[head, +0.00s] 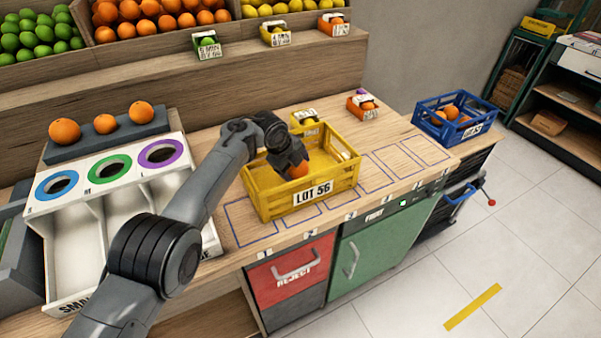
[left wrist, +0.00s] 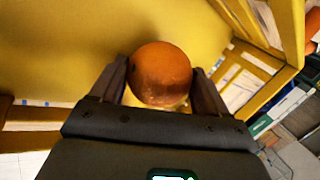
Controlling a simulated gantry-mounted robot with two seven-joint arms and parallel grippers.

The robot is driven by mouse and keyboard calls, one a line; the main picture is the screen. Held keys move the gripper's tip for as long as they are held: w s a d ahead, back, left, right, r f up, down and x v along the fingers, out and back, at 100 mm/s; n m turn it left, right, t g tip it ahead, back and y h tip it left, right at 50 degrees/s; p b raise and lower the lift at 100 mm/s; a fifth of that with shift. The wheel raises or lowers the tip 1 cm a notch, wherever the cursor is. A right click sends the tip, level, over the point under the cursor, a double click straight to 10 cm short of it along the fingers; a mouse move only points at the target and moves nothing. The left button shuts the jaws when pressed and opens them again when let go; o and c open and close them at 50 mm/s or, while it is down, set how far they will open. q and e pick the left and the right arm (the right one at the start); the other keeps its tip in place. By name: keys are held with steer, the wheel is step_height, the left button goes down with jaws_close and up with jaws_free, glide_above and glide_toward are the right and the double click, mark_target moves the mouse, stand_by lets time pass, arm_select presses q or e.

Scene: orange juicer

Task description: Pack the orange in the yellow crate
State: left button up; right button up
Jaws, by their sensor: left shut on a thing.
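The yellow crate (head: 262,195) stands on the wooden counter with a "LOT 56" label on its front. My left gripper (head: 290,160) reaches down into the crate's opening from above. It is shut on an orange (head: 298,169), which shows between its two fingers in the left wrist view (left wrist: 162,75). The yellow crate's inside (left wrist: 60,50) fills much of the left wrist view around the orange. I cannot tell whether the orange touches the crate floor. My right gripper is not in view.
A white sorter with ringed holes (head: 110,165) stands left of the crate, with several oranges (head: 65,131) on the rail behind it. A blue crate (head: 453,118) holding oranges is at the right. Marked counter space (head: 390,165) right of the yellow crate is clear.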

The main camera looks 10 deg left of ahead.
arm_select(q)
steer(key=o, duration=1.3)
steer(key=shift+c, duration=0.2)
steer(key=shift+r, duration=0.15)
steer(key=shift+s+a+r+p, duration=0.1)
steer(key=shift+a+r+p, duration=0.05)
steer(key=shift+r+p, duration=0.4)
steer(key=p+v, duration=0.3)
steer(key=v, duration=0.6)
steer(key=shift+s, duration=0.2)
steer(key=shift+a+r, duration=0.1)
steer(key=shift+r, duration=0.15)
